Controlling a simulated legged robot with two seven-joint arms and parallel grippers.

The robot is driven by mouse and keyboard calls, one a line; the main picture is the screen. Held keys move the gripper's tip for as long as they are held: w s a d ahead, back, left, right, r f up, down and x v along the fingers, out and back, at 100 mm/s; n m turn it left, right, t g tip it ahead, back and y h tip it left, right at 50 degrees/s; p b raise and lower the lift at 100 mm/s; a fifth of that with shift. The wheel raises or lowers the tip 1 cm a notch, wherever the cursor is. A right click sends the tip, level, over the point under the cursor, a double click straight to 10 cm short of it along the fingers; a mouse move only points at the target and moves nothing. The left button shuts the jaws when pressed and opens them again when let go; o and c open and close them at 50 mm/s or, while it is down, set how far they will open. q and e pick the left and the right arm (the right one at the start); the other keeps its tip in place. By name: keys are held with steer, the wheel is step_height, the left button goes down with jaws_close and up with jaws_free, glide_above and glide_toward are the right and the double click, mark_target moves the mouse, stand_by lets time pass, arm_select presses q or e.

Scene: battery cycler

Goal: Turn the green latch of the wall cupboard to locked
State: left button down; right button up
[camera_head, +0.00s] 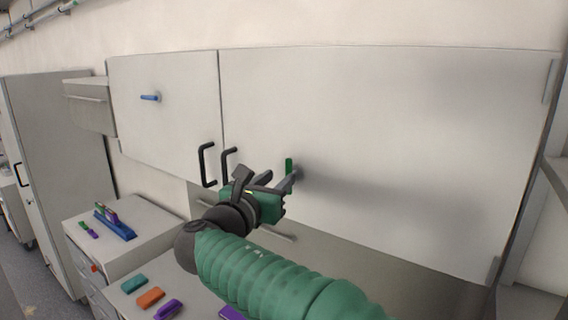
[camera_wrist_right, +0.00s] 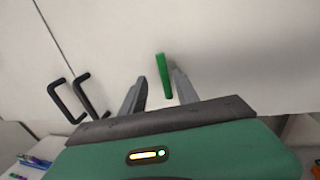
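The green latch (camera_head: 289,166) is on the large right door of the wall cupboard (camera_head: 400,130), near the door's lower left. It stands nearly upright, tilted slightly in the wrist view (camera_wrist_right: 163,75). My right gripper (camera_head: 278,182) is at the latch, its fingers pointing at the door. In the wrist view the right gripper (camera_wrist_right: 159,88) is open, with a wide gap between its fingers. The latch's lower end shows between them, closer to the right finger. I cannot tell whether that finger touches it. My left gripper is not in view.
Two black handles (camera_head: 207,165) (camera_head: 227,166) stick out just left of my right gripper. A blue latch (camera_head: 150,97) lies horizontal on the left door. Below, a counter holds a green block (camera_head: 134,284), an orange block (camera_head: 151,297) and purple items. A blue holder (camera_head: 115,224) stands further left.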

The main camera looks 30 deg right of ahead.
mark_target(287, 171)
steer(key=shift+s+d+p+x, duration=0.1)
steer(key=shift+s+p+x, duration=0.05)
steer(key=shift+x, duration=0.5)
steer(key=shift+s+d+p+x, duration=0.1)
steer(key=shift+s+p+x, duration=0.05)
steer(key=shift+x, duration=0.55)
steer(key=shift+s+d+p+x, duration=0.1)
steer(key=shift+p+x, duration=0.05)
steer(key=shift+x, duration=0.5)
steer(key=shift+w+d+f, duration=0.1)
steer(key=shift+d, duration=0.15)
steer(key=c, duration=0.4)
steer(key=shift+w+a, duration=0.1)
steer(key=shift+a, duration=0.2)
jaws_close()
steer(key=shift+s+a+r, duration=0.2)
steer(key=shift+a+r, duration=0.05)
steer(key=shift+w+d, duration=0.15)
steer(key=shift+d, duration=0.05)
